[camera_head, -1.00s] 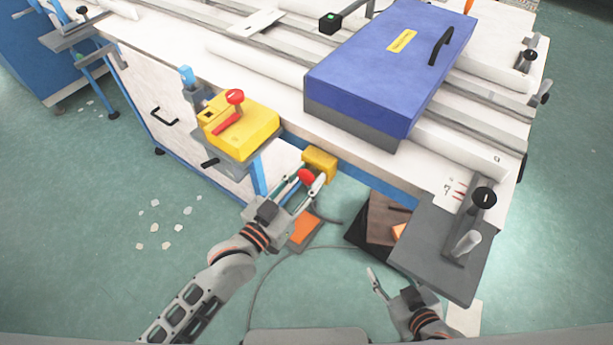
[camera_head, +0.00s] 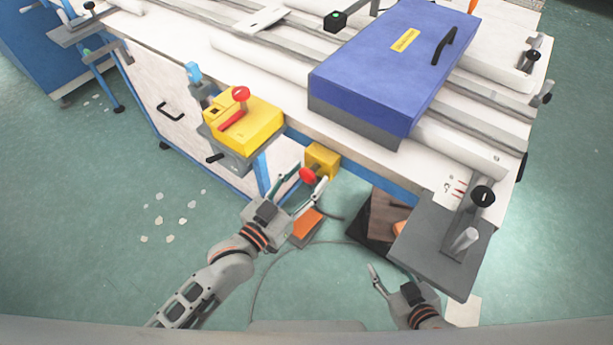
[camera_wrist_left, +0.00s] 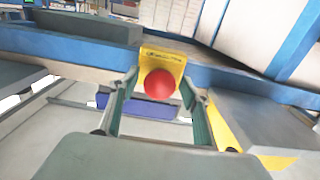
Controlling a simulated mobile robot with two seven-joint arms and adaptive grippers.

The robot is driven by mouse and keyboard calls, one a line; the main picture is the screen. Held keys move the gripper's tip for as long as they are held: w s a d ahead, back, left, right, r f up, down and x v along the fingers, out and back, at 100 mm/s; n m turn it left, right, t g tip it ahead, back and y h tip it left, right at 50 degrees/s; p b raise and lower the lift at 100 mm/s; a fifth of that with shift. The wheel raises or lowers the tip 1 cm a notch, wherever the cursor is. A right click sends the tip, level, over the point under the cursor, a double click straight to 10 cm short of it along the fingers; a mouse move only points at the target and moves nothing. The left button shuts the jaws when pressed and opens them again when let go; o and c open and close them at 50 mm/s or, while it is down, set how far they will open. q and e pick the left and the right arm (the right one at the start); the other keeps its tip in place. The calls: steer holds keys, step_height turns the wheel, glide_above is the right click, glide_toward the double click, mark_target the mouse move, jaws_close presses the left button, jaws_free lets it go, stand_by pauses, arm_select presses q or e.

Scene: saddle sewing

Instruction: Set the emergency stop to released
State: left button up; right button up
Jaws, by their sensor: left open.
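The emergency stop is a yellow box (camera_head: 323,160) with a red mushroom button (camera_head: 308,175), fixed at the front edge of the white machine table. In the left wrist view the red button (camera_wrist_left: 160,85) faces the camera, with the yellow housing (camera_wrist_left: 163,59) behind it. My left gripper (camera_head: 309,183) is open, its fingers on either side of the button in the picture. I cannot tell whether the fingers touch it. My right gripper (camera_head: 375,279) is at the lower right, away from the button, and its fingers look apart.
A yellow control box (camera_head: 257,125) with a red lever is mounted left of the emergency stop. A blue case (camera_head: 390,65) lies on the table. A grey plate (camera_head: 440,250) juts out at right. An orange pedal (camera_head: 305,226) is on the floor below.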

arm_select(q)
steer(key=v, duration=1.1)
steer(key=shift+s+a, duration=0.2)
steer(key=shift+s, duration=0.1)
steer(key=s+a+f+n+g+y, duration=0.1)
steer(key=s+a+f+g+y, duration=0.1)
steer(key=a+f, duration=0.4)
steer(key=s+a+f+n+g+y, duration=0.2)
steer(key=s+a+f+y, duration=0.2)
steer(key=f, duration=0.6)
steer(key=a+y, duration=0.2)
steer(key=a, duration=0.1)
steer(key=shift+s+f, duration=0.3)
steer(key=shift+f, duration=0.1)
